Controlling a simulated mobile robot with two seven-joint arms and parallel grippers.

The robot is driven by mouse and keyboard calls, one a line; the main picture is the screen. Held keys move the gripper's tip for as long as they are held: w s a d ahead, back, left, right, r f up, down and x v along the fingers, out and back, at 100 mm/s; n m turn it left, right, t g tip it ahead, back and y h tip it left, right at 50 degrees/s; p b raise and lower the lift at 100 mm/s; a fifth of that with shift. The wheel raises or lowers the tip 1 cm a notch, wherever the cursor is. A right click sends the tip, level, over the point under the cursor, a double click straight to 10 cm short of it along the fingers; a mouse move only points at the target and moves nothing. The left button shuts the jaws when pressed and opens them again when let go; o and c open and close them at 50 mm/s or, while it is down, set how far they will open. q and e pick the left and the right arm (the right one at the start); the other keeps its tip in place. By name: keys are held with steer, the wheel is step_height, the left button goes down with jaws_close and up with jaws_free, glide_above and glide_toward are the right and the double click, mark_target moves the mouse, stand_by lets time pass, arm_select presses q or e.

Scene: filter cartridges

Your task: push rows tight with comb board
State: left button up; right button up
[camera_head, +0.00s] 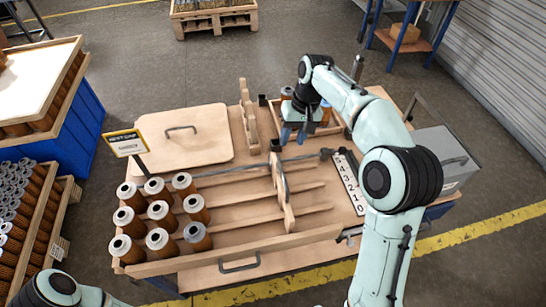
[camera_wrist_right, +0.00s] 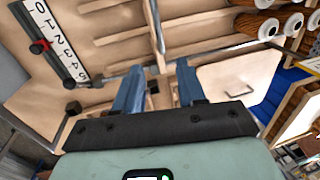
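The filter cartridges (camera_head: 160,238) stand upright at the left end of the rack in three lanes, three to a lane, with white or grey tops. The comb board (camera_head: 283,188) is a wooden board standing across the lane rails, right of the cartridges, with clear lane between. A dark post rises at its far end. My right gripper (camera_head: 293,137) hangs beyond that end, blue fingers pointing down. In the right wrist view its fingers (camera_wrist_right: 158,82) are apart with nothing between them. Only part of my left arm shows at bottom left; its gripper is out of frame.
A numbered scale (camera_head: 350,184) lies right of the lanes, by a metal rod. A notched wooden piece (camera_head: 248,112) stands behind, beside a handled wooden lid (camera_head: 181,139). A tray (camera_head: 333,126) with cartridges is partly hidden by my right arm. A grey box (camera_head: 443,155) stands right.

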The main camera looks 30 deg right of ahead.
glide_toward(282, 172)
steer(key=f, duration=0.2)
steer(key=f+b, duration=0.1)
steer(key=f, duration=0.1)
steer(key=a+f, duration=0.1)
steer(key=f, duration=0.1)
steer(key=shift+a+f+b, duration=0.1)
steer(key=shift+f+b, duration=0.2)
steer(key=shift+b, duration=0.05)
arm_select(q)
steer(key=shift+s+f, duration=1.3)
steer(key=shift+s, duration=0.1)
arm_select(e)
steer(key=shift+w+a+f, duration=0.1)
steer(key=shift+a+f, duration=0.05)
steer(key=shift+f, duration=0.5)
jaws_close()
